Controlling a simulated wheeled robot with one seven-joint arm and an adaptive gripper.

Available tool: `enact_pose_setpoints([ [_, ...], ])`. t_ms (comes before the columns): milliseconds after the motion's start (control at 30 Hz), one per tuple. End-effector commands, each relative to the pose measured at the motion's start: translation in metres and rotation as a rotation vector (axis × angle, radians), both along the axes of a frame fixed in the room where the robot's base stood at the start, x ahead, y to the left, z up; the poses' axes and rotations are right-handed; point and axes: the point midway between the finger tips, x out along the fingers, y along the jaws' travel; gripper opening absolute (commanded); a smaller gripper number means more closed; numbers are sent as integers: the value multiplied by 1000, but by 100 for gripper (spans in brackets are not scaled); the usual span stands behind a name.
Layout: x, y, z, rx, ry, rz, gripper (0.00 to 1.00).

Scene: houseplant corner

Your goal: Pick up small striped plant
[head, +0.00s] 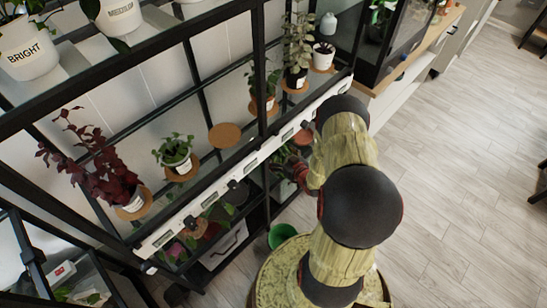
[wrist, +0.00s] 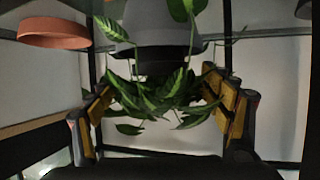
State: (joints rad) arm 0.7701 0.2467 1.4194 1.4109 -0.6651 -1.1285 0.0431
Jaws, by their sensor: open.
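A small plant with striped green leaves (wrist: 165,95) shows in the middle of the wrist view, its leaves spreading between the fingers. A dark grey pot shape (wrist: 152,30) is above and behind the leaves; I cannot tell for certain that it is this plant's pot. My gripper (wrist: 160,100) is open, with one yellow-padded finger on each side of the leaves. Some leaves overlap the fingers; contact is unclear.
A terracotta saucer (wrist: 55,34) is at upper left in the wrist view. The black-framed shelf's label rail (head: 235,172) runs above the reach. Potted plants, including a dark red one (head: 105,172), and an empty cork mat (head: 224,135) are on the shelf. A green pot (head: 282,235) is below.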

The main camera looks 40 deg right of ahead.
Motion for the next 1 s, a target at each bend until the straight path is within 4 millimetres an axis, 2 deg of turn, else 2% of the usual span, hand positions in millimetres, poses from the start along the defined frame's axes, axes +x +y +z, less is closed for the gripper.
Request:
enact_pose_setpoints([
  [100,15,0,-9,-1,1,3,80],
  [200,21,-1,-10,1,1,1,80],
  [467,22,-2,-9,1,2,0,79],
  [1000,22,-2,-9,0,2,0,48],
])
